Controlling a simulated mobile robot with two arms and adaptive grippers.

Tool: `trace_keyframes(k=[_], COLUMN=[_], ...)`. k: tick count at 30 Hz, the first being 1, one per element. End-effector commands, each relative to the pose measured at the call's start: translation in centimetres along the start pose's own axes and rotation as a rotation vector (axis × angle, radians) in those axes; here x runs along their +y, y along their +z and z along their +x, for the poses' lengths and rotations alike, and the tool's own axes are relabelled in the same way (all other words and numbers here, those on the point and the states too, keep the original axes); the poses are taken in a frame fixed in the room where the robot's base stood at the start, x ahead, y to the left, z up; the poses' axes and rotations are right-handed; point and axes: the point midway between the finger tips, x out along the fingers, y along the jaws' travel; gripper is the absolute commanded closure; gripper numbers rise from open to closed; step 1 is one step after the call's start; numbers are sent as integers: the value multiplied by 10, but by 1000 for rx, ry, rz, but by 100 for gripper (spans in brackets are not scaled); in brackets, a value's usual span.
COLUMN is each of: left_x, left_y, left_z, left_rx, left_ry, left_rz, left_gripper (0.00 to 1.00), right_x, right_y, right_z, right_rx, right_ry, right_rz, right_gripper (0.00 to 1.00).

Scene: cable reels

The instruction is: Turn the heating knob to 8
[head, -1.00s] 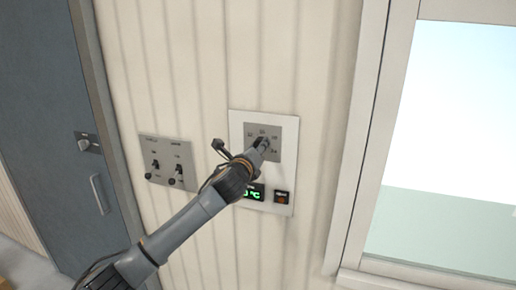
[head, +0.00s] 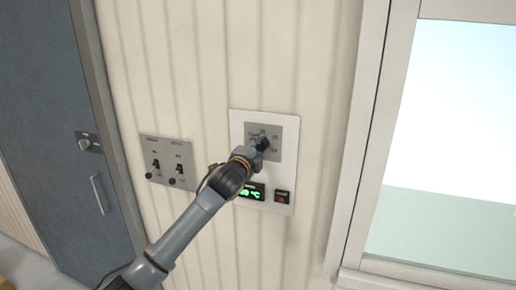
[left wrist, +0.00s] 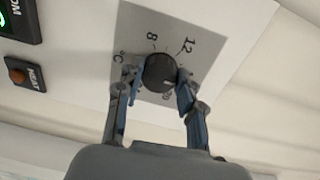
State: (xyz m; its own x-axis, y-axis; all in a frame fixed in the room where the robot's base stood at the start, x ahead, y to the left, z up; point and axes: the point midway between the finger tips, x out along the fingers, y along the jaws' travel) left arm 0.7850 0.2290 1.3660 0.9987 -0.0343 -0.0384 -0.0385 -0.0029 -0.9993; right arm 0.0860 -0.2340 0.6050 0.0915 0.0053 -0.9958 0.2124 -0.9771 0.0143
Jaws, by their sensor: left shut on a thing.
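The heating knob (left wrist: 160,70) is round and black, on a grey dial plate (left wrist: 205,22) marked 8, 12, °C and, partly hidden, what looks like 20. A pale mark shows on the knob's lower part, near the 20; its exact reading is unclear. My left gripper (left wrist: 161,76) is shut on the knob, with one blue-padded finger on each side. In the head view my left gripper (head: 262,146) is at the dial on the white wall panel (head: 236,122) and hides much of the knob. My right gripper is not in view.
Below the dial are a green-lit °C display (head: 252,192) and a small button (head: 282,197). A grey switch plate (head: 150,150) is to the left, near a blue-grey door (head: 45,120). A window frame (head: 365,150) stands to the right.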

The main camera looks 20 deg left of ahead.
Motion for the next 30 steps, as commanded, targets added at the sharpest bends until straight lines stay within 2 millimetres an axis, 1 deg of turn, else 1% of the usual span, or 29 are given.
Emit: trace_keyframes(k=[30], left_x=[3], left_y=[-1], left_z=[0], left_rx=[38], left_ry=[1], left_rz=[-969], left_gripper=[94], right_x=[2], right_y=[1], right_z=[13], right_rx=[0], right_ry=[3], right_rz=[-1], right_gripper=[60])
